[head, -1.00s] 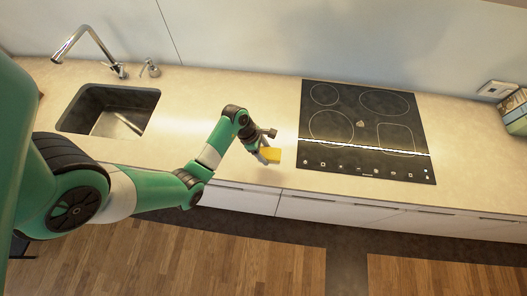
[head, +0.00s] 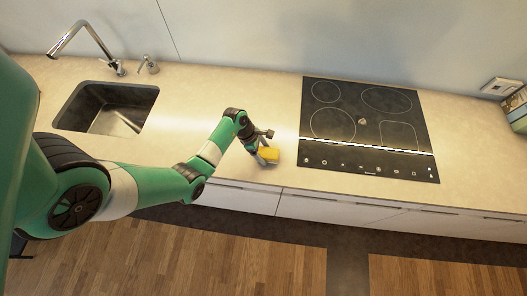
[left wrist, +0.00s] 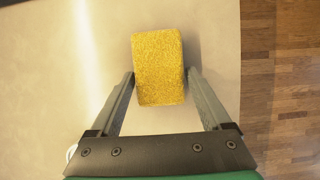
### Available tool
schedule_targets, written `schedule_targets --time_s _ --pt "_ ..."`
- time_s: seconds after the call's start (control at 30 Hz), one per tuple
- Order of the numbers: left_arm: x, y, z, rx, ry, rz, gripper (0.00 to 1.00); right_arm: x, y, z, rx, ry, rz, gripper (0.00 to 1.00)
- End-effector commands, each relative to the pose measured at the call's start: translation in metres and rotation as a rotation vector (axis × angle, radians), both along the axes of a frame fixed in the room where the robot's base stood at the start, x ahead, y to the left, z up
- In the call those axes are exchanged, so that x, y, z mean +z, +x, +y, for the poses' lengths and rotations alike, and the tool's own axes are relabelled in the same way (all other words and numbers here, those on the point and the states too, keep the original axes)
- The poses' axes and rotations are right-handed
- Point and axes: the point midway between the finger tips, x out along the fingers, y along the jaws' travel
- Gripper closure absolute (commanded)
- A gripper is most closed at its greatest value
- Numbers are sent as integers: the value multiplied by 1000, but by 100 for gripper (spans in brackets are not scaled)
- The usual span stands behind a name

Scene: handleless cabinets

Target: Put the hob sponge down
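The yellow hob sponge (head: 269,154) is at the counter's front part, left of the hob (head: 366,125), and seems to rest on the countertop. In the left wrist view the sponge (left wrist: 159,67) lies between the two fingertips, with a narrow gap at the right finger and the left fingertip very close to its edge. My left gripper (head: 263,150) points down at it, and its fingers (left wrist: 161,72) look slightly open around it. My right gripper is not in view.
A sink (head: 107,108) with a tap (head: 88,42) and a soap dispenser (head: 150,64) is on the left. A box-like item (head: 515,108) stands at the far right. The counter's front edge is close to the sponge. Bare countertop (head: 215,95) lies behind it.

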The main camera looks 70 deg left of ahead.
Motion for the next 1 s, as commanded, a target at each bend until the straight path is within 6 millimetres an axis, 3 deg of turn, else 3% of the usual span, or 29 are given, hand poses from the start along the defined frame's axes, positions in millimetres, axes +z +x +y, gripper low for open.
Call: schedule_targets --time_s 0.1,0.47,0.8,1.0 --pt "0 0 0 0 0 0 1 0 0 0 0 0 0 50" --pt "9 -2 1 1 0 0 1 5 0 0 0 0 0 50" --pt "82 -27 15 3 2 -2 1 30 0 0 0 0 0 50" --pt "110 -39 20 1 0 -1 1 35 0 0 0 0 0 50"
